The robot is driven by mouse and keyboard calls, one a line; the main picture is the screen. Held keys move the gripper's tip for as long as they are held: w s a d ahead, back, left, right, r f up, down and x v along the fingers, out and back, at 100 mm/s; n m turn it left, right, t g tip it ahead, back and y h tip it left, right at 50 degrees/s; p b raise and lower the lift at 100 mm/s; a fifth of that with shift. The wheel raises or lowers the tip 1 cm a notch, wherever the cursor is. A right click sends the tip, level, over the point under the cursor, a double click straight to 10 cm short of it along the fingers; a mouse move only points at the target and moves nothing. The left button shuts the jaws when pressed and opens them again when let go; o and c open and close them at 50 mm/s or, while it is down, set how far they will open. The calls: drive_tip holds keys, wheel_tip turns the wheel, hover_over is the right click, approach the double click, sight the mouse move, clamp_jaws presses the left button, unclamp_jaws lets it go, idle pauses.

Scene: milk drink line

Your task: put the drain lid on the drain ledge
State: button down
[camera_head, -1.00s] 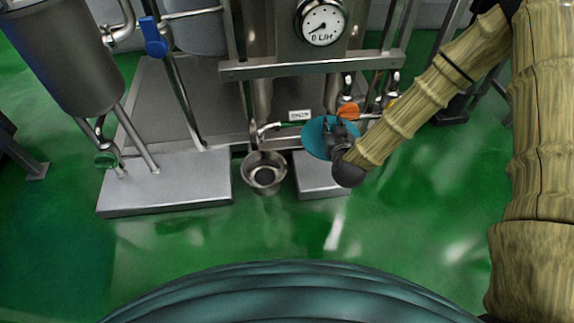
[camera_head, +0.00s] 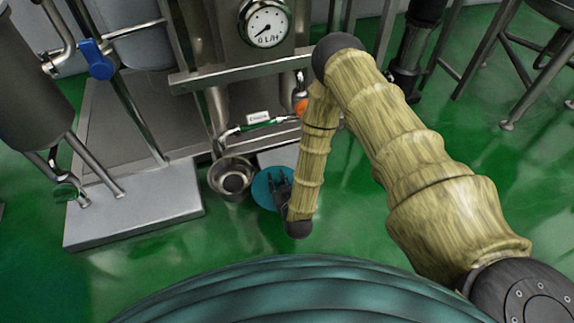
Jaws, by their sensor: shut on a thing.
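The drain lid is a flat teal disc (camera_head: 262,190). My gripper (camera_head: 279,180) is shut on it, with the dark fingers at its right side. The lid is just right of the round metal drain bowl (camera_head: 232,178), very close to its rim in the picture. A low pale grey block (camera_head: 277,157) beside the bowl looks like the drain ledge. The lid and my arm hide much of it. I cannot tell whether the lid touches the block or hangs above it.
A larger grey plinth (camera_head: 135,210) with pipe legs is left of the bowl. Behind are a steel frame with a dial gauge (camera_head: 264,23), an orange knob (camera_head: 301,107) and a green-handled hose (camera_head: 255,126). Green floor (camera_head: 350,225) in front is open.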

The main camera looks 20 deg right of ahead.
drive_tip(key=shift+s+f, duration=0.15)
drive_tip(key=shift+f, duration=0.15)
drive_tip(key=shift+w+d+f, duration=0.1)
drive_tip(key=shift+w+f, duration=0.05)
drive_tip(key=shift+w, duration=0.1)
drive_tip(key=w+d+b, duration=0.2)
drive_tip(key=w, duration=0.2)
drive_tip(key=w+d+f+b, duration=0.1)
drive_tip(key=w+d+b, duration=0.1)
drive_tip(key=w+d, duration=0.1)
drive_tip(key=w+d+b, duration=0.2)
drive_tip(key=w, duration=0.4)
drive_tip(key=shift+w+d+f, duration=0.1)
drive_tip(key=shift+d+f, duration=0.05)
drive_tip(key=shift+d, duration=0.15)
drive_tip(key=shift+f+b, duration=1.35)
drive_tip(key=shift+f, duration=0.4)
drive_tip(key=shift+f, duration=0.1)
drive_tip(key=c, duration=1.2)
unclamp_jaws()
